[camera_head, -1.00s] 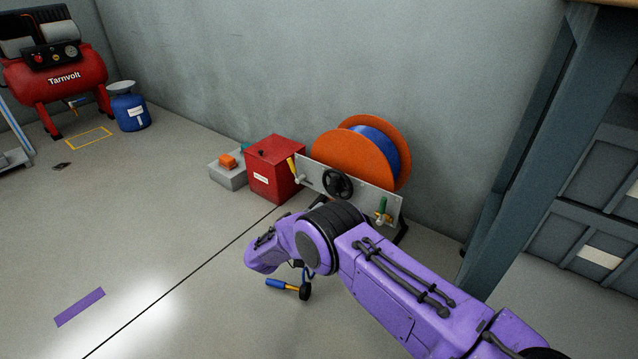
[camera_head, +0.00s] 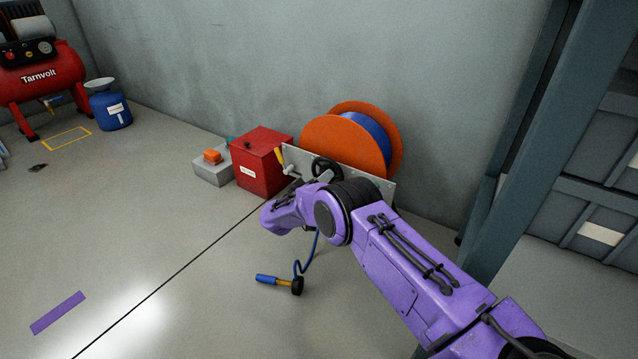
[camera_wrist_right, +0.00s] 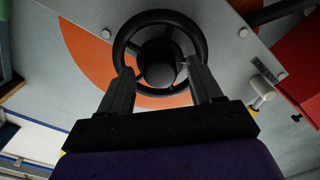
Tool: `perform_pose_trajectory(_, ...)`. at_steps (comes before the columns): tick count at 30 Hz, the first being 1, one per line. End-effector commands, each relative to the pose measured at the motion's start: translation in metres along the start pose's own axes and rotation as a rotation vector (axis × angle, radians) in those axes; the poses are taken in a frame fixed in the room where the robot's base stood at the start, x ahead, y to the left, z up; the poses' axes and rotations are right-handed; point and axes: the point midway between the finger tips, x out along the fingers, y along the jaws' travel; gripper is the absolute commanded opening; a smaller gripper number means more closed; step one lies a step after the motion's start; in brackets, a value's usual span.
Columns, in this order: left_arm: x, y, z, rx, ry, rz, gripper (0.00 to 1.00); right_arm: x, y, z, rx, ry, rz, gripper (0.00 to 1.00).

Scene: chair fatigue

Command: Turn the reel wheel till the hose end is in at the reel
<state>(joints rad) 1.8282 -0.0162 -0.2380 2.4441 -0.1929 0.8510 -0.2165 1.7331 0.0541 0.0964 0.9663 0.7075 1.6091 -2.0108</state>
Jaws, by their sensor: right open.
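The hose reel has orange side discs (camera_head: 345,148) with blue hose wound between them, set behind a grey plate against the wall. The black reel wheel (camera_head: 325,166) on the plate's front is partly covered by my right arm in the head view. In the right wrist view, my right gripper (camera_wrist_right: 160,76) is open, its fingertips at the near part of the wheel (camera_wrist_right: 160,14), one either side of the hub; contact is unclear. My left gripper is out of view.
A red box (camera_head: 262,162) and a grey block with an orange top (camera_head: 212,168) stand left of the reel. A dark steel frame (camera_head: 515,150) stands at right. A red compressor (camera_head: 45,80) and blue canister (camera_head: 110,108) are far left. The left floor is mostly clear.

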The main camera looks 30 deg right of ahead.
Motion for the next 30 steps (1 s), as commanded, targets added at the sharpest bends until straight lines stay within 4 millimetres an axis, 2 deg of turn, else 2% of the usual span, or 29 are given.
perform_pose_trajectory(1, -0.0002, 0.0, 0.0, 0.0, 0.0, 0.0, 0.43, -0.0002, 0.0, -0.0001, 0.0, 0.0, 0.0, 0.58)
perform_pose_trajectory(3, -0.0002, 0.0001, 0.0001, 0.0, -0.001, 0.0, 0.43, -0.0003, 0.0, -0.0001, 0.0, 0.0, 0.0, 0.35)
perform_pose_trajectory(6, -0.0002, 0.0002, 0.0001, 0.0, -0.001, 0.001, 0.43, -0.0004, -0.0001, 0.0, 0.0, 0.0, 0.0, 0.08)
perform_pose_trajectory(17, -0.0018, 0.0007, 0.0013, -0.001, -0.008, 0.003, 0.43, -0.0007, -0.0001, 0.0002, 0.048, -0.001, 0.0, 0.09)
perform_pose_trajectory(23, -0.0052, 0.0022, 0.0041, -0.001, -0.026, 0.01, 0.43, -0.0008, -0.0001, 0.0003, 0.165, -0.001, 0.0, 0.09)
perform_pose_trajectory(30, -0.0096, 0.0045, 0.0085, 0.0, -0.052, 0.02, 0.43, -0.001, -0.0004, 0.0004, 0.382, -0.001, -0.001, 0.09)
